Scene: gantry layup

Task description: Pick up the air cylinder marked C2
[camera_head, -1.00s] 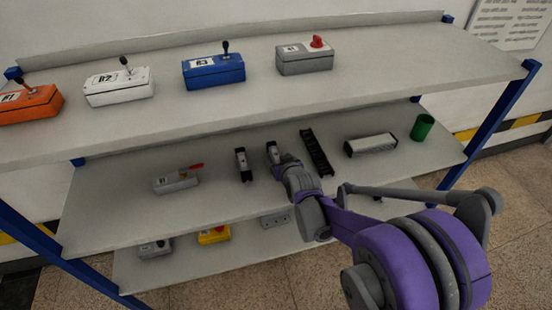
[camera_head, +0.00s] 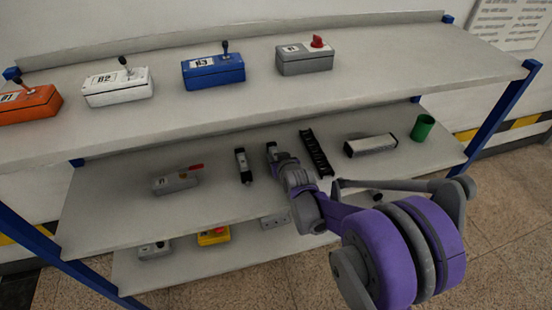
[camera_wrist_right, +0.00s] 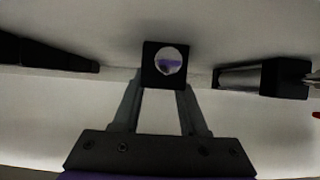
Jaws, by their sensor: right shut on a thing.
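Two small air cylinders with black end caps are on the middle shelf in the head view. One cylinder (camera_head: 243,165) lies to the left of my right gripper, apart from it. The other cylinder (camera_head: 271,149) is at my right gripper (camera_head: 275,157), partly hidden by it; the marks on both are too small to read. In the right wrist view, my right gripper (camera_wrist_right: 160,98) is shut on this cylinder, whose square black end cap (camera_wrist_right: 165,64) with a round hole faces the camera. The free cylinder (camera_wrist_right: 264,78) shows at the right there. My left gripper is not in view.
A black slotted rail (camera_head: 316,152) lies close to the right of the held cylinder. Beyond it are a silver box (camera_head: 371,145) and a green cup (camera_head: 422,128). A grey box with a red lever (camera_head: 176,180) is at the left.

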